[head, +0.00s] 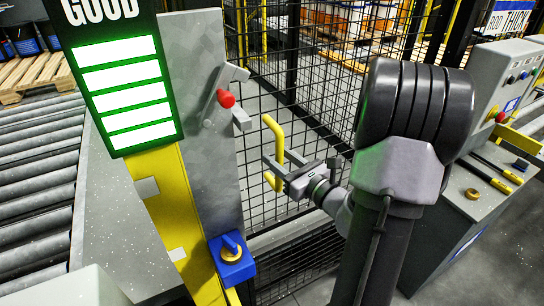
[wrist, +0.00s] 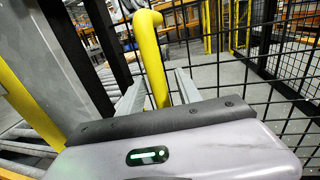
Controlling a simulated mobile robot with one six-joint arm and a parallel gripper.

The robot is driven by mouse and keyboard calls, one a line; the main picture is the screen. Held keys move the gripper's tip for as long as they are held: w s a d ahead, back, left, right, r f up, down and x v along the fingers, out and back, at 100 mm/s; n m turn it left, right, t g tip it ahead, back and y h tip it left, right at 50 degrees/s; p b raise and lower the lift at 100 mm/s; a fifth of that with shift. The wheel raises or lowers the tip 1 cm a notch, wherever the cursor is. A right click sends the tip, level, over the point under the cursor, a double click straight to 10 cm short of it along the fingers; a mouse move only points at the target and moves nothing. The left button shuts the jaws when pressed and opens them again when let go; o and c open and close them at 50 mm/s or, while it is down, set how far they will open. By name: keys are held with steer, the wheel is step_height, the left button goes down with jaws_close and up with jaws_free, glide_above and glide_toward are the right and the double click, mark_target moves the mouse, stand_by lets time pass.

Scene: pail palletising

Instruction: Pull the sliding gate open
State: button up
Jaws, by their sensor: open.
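The sliding gate (head: 300,95) is a black wire-mesh panel right of a grey post (head: 205,150). Its yellow bar handle (head: 273,132) stands upright on the mesh. My gripper (head: 273,172) is at the handle's lower part, with its fingers apart. In the wrist view, the yellow handle (wrist: 153,60) rises between the two grey fingers of my gripper (wrist: 157,90), with visible gaps on both sides. A latch lever with a red knob (head: 226,98) sits on the post, beside a small grey bracket (head: 242,119).
A roller conveyor (head: 38,180) runs at the left behind a green-lit sign (head: 122,90). A blue switch box (head: 232,262) is on the yellow post. A control cabinet (head: 480,185) stands at the right. Grey floor shows between the mesh and the cabinet.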

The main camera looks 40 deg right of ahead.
steer(key=w, duration=0.2)
steer(key=shift+w, duration=0.35)
steer(key=shift+c, duration=0.2)
jaws_close()
stand_by(1.0)
